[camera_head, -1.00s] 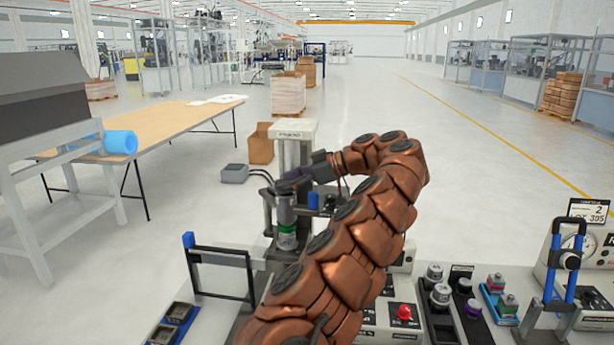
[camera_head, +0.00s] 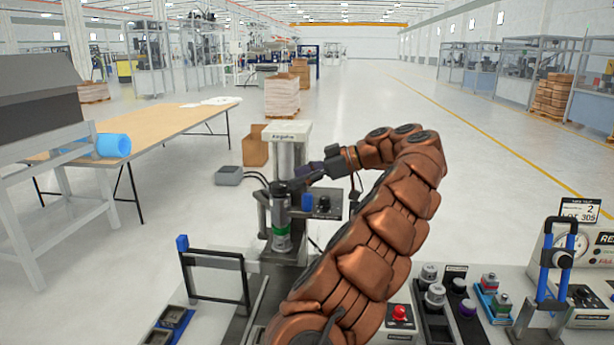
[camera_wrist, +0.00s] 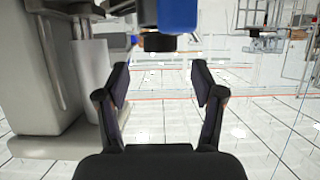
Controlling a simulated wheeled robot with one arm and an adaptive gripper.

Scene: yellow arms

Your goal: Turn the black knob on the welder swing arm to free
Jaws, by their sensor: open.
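The welder (camera_head: 281,232) stands beyond the bench, an upright grey cylinder with a green band beside a pale column (camera_head: 290,140). A small dark box with a round black knob (camera_head: 323,203) and a blue part (camera_head: 307,201) sits just right of it. My gripper (camera_head: 306,178) is above that box, close to the welder head, partly lost against dark parts. In the wrist view my gripper (camera_wrist: 161,84) is open, with nothing between its fingers. A blue part with a black lower end (camera_wrist: 158,42) shows beyond the fingertips, above the gap. I cannot tell whether that end is the knob.
The pale column stands close by on the left in the wrist view (camera_wrist: 45,70). The bench holds a black frame with a blue end (camera_head: 215,270), a red button (camera_head: 399,313), and several grey knobs at right. A cardboard box (camera_head: 254,147) and grey box (camera_head: 228,176) are on the floor.

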